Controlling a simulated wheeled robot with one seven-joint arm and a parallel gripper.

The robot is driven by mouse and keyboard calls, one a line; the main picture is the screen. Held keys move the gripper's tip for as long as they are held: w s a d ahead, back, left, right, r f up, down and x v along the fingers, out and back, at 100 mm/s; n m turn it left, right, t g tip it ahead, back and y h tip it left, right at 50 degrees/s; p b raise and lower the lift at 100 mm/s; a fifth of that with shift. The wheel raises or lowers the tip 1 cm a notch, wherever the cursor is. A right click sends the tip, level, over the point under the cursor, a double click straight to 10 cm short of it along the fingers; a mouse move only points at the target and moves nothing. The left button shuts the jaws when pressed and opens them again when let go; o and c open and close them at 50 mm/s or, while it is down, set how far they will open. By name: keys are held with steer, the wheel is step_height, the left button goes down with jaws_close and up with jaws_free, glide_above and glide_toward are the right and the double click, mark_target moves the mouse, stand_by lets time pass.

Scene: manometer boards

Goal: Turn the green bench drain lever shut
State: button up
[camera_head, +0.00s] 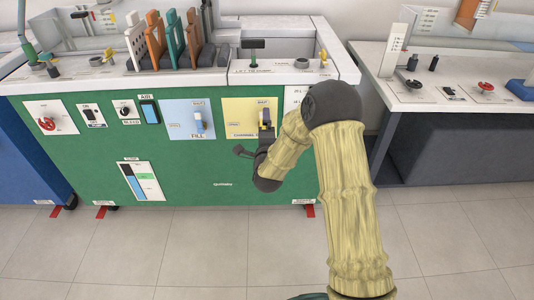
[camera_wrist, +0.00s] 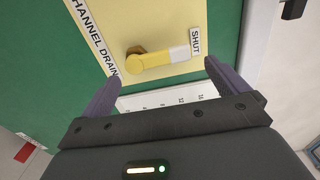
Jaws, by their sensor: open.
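The drain lever (camera_wrist: 155,58) is a yellow handle with a pale end on a yellow panel (camera_wrist: 185,18) marked CHANNEL DRAIN. In the wrist view its pale end points right, close beside the SHUT label (camera_wrist: 195,42). In the head view the lever (camera_head: 265,117) stands roughly upright on the yellow panel (camera_head: 238,118) of the green bench (camera_head: 205,165), partly covered by my gripper. My gripper (camera_wrist: 162,72) is open and empty. Its two fingers are spread in front of the panel, and the lever shows just beyond the tips, apart from them.
A blue FILL panel (camera_head: 180,122) with a similar lever (camera_head: 198,122) is left of the yellow one. A white scale strip (camera_wrist: 165,98) lies below the lever in the wrist view. A grey bench (camera_head: 440,140) stands at right. The tiled floor in front is clear.

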steer(key=s+p, duration=0.1)
steer(key=s, duration=1.4)
steer(key=shift+s+a+p, duration=0.2)
steer(key=shift+a+p, duration=0.05)
steer(key=shift+p, duration=0.15)
steer(key=shift+w, duration=0.1)
steer(key=s+d+r+n+g, duration=0.1)
steer(key=s+d+n+g, duration=0.5)
steer(key=s+n+g, duration=0.25)
steer(key=s+d+r+n+g, duration=0.1)
steer(key=s+d+n+g, duration=0.55)
steer(key=s+n, duration=0.35)
step_height(320, 180, up, 38)
steer(key=p, duration=3.8)
steer(key=shift+w+a+y, duration=0.3)
steer(key=shift+a, duration=0.05)
